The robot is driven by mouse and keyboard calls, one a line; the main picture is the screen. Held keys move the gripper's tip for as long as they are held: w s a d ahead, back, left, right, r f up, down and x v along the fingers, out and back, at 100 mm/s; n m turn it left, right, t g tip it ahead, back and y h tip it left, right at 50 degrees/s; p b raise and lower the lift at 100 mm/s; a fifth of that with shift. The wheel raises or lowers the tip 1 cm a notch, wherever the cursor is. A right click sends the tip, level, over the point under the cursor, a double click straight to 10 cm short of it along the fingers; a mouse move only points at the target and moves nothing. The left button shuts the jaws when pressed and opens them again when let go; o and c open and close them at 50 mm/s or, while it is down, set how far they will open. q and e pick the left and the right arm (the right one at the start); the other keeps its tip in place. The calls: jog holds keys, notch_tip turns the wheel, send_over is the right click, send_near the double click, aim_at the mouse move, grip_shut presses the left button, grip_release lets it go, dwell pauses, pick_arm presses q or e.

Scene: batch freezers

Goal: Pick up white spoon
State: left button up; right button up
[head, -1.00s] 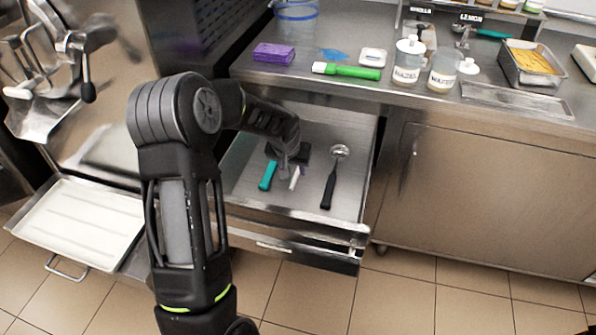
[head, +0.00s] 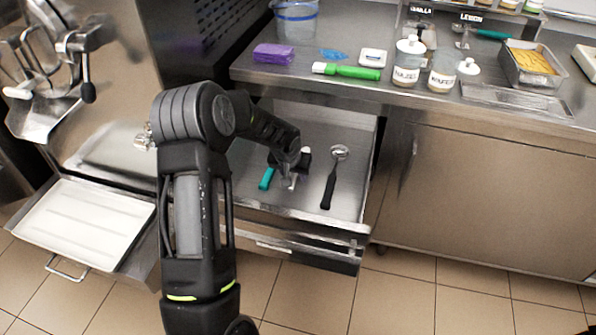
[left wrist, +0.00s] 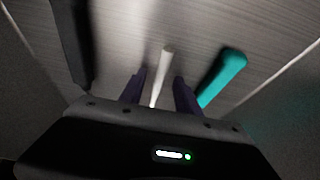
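The white spoon lies in the open drawer; its pale handle (left wrist: 164,66) shows in the left wrist view, running between the two purple fingers of my left gripper (left wrist: 158,92). The fingers are apart, with a gap on each side of the handle. In the head view my left gripper (head: 288,178) is low inside the drawer, and the spoon is mostly hidden by it. A teal-handled tool (head: 267,178) lies just left of it; its handle (left wrist: 224,76) is right of the fingers in the wrist view.
A black-handled scoop (head: 330,185) lies right of the gripper in the drawer (head: 345,223). A dark handle (left wrist: 72,45) is at the left in the wrist view.

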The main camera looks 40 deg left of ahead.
pick_arm(q)
grip_shut()
dwell(0.4)
